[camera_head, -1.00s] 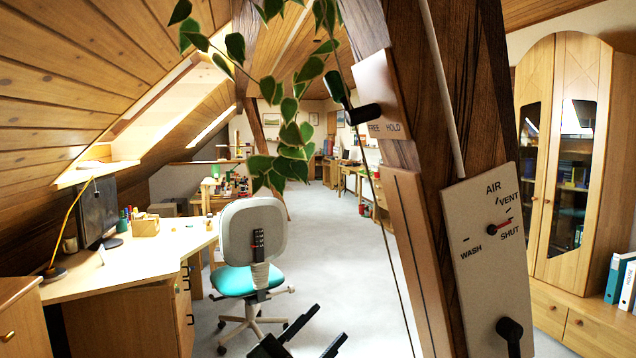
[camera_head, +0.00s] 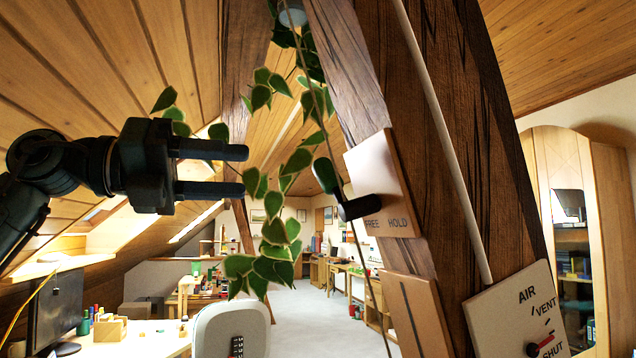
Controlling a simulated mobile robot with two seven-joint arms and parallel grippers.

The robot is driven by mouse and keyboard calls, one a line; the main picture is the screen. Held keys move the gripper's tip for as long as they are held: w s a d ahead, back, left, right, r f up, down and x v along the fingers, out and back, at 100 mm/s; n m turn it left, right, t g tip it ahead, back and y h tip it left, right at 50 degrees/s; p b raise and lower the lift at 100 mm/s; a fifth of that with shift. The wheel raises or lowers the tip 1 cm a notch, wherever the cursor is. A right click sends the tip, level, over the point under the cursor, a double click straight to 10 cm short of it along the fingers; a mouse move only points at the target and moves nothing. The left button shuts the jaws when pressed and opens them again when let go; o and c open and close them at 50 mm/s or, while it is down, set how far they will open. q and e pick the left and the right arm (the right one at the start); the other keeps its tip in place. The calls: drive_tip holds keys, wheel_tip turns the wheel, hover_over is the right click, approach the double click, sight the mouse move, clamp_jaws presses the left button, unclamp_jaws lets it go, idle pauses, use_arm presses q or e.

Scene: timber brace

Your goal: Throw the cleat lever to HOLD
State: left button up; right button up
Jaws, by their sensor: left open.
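The cleat lever (camera_head: 328,178) is a dark handle on a black pivot, mounted on a pale plate (camera_head: 385,180) on the timber brace (camera_head: 420,120). The plate is marked FREE at left and HOLD at right. The lever tilts up and to the left, on the FREE side. A thin cord passes close by the lever. My left gripper (camera_head: 246,171) is open and empty, left of the lever and apart from it, its two fingers pointing right. My right gripper is not in view.
A hanging plant (camera_head: 270,240) trails between my left gripper and the brace. A dial panel (camera_head: 520,315) marked AIR, VENT and SHUT sits lower right on the brace. A desk (camera_head: 130,340) and chair (camera_head: 232,330) stand lower left; a cabinet (camera_head: 610,230) stands at right.

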sight(317, 176)
use_arm(q)
drive_tip(key=p+x, duration=0.3)
drive_tip(key=x, duration=1)
drive_tip(key=shift+s, duration=0.1)
clamp_jaws()
